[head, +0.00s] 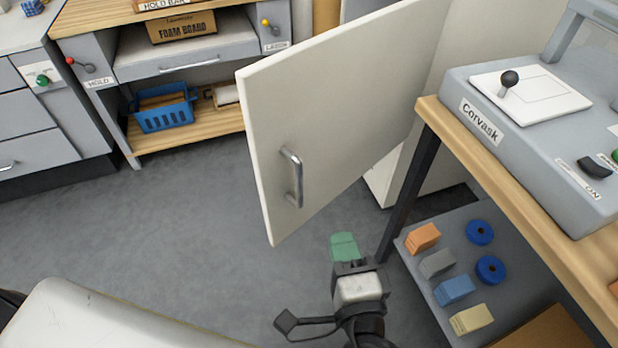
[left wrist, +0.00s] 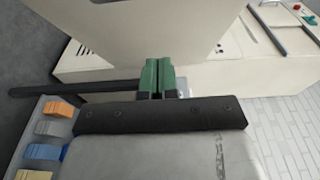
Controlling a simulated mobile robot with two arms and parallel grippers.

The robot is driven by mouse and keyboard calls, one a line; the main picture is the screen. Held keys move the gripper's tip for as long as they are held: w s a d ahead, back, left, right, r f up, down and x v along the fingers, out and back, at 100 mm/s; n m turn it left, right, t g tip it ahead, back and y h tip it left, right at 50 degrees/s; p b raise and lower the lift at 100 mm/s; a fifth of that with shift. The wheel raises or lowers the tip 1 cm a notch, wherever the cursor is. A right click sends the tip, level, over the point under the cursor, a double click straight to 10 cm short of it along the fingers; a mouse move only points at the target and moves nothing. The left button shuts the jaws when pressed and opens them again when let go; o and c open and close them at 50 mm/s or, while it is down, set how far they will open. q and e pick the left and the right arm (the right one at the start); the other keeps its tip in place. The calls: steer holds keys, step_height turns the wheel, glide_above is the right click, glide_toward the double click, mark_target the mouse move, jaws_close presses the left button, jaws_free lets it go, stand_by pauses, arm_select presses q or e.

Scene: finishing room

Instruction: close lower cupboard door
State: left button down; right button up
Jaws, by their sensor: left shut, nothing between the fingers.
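The cupboard door (head: 345,105) is a cream panel standing open in the middle of the head view. Its metal bar handle (head: 292,178) is near its free left edge. The door also fills the top of the left wrist view (left wrist: 140,28). A pale cabinet body (head: 400,170) shows partly behind the door; the door hides most of it. My left gripper (head: 344,242), with green fingers, is shut and empty just below the door's lower edge in the picture. Its fingers (left wrist: 157,76) overlap the door's lower edge in the wrist view; I cannot tell whether they touch it.
A wooden-topped bench (head: 520,200) with a dark leg (head: 410,190) stands close on the right. Its lower shelf (head: 415,262) holds coloured blocks and blue rolls. A shelf unit with a blue basket (head: 165,115) stands at the back left. Grey floor (head: 150,230) is clear left of the door.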

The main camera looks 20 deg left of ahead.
arm_select(q)
steer(key=s+a+x, duration=0.1)
steer(key=a+x, duration=0.1)
steer(key=x, duration=1)
steer(key=shift+w+a, duration=0.2)
steer(key=shift+a, duration=0.3)
steer(key=shift+a+f, duration=0.1)
steer(key=shift+f, duration=0.05)
